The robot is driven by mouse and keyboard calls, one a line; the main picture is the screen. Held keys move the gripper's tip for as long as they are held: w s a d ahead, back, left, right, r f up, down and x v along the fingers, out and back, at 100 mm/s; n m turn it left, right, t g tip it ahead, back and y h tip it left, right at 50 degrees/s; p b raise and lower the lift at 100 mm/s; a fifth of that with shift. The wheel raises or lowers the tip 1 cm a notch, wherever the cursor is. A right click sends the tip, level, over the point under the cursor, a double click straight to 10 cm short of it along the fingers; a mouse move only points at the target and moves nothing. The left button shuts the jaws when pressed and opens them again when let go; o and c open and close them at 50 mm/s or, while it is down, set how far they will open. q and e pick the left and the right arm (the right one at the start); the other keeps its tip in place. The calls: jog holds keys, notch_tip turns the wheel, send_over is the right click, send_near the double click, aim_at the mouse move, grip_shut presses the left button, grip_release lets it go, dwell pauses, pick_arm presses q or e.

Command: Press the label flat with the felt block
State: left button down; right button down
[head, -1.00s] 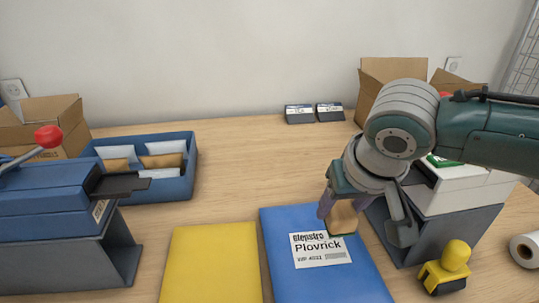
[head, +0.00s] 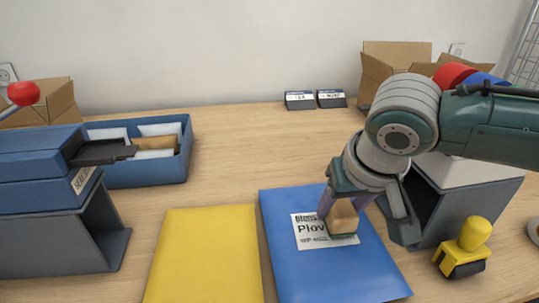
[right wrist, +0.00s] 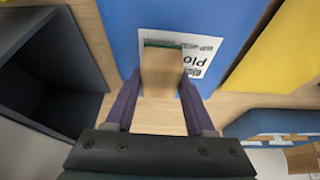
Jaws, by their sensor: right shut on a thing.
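The felt block (head: 342,217) is a tan wooden block with a green felt underside. My right gripper (head: 338,205) is shut on it and holds it over the right part of the white label (head: 311,236); I cannot tell whether the felt touches. My left gripper is not in view.
A yellow parcel (head: 205,258) lies left of the blue one. A yellow-handled stamp (head: 464,250) stands to the right. A blue machine with a red-knobbed lever (head: 23,94) and a blue tray (head: 150,175) are at left.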

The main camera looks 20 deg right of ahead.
jog(key=shift+f, duration=0.55)
notch_tip(320, 180, up, 6)
jog(key=p, duration=0.6)
jog(key=shift+r+p, duration=0.1)
jog(key=shift+p, duration=0.2)
